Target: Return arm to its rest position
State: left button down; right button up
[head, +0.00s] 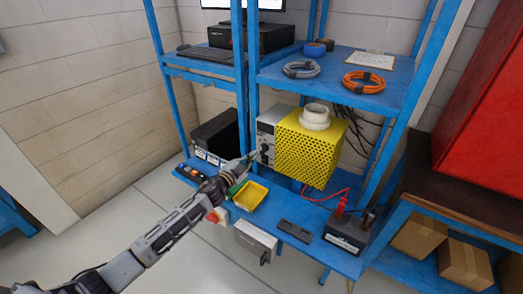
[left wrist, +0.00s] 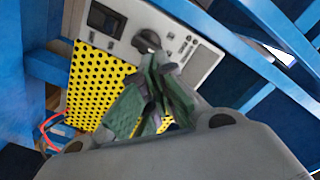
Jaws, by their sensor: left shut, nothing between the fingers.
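My left arm reaches in from the lower left in the head view. Its gripper (head: 250,158) is in front of the grey control panel (head: 266,138) of the yellow perforated box (head: 311,150). In the left wrist view the green-padded fingers (left wrist: 158,88) are shut with nothing between them. Their tips are close to a dark round knob (left wrist: 147,40) on the panel; whether they touch it I cannot tell. The panel also carries a dark display window (left wrist: 106,18). My right gripper is not in view.
The blue rack's posts (head: 249,65) and upper shelf (head: 335,82) frame the box. A yellow tray (head: 250,196) sits below my gripper, near a grey box (head: 256,240). A black battery-like unit (head: 348,230) with a red lead stands right. Open floor lies left.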

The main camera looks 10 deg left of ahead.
pick_arm(q)
jog(key=shift+s+f, duration=0.1)
jog(key=s+a+f+n+g+y, duration=0.1)
jog(key=s+f+n+g+y, duration=0.3)
jog(key=s, duration=0.5)
jog(key=s+a+f+n+g+y, duration=0.25)
jog(key=s+f+n, duration=0.3)
jog(key=s, duration=0.35)
jog(key=s+d+f+n+g, duration=0.15)
jog(key=s+g, duration=0.55)
jog(key=s, duration=1.3)
notch_tip(320, 180, down, 33)
jog(key=s+g, duration=0.1)
jog(key=s, duration=0.2)
jog(key=s+a+f, duration=0.2)
jog(key=s+f, duration=0.8)
jog(key=s, duration=0.1)
jog(key=s+a+f+g, duration=0.1)
jog(key=s+f, duration=0.8)
jog(key=s, duration=0.2)
jog(key=shift+a+f, duration=0.35)
jog(key=shift+a, duration=0.05)
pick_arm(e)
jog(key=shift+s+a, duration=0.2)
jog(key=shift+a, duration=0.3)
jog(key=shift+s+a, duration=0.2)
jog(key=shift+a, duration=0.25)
pick_arm(q)
jog(key=shift+g, duration=0.25)
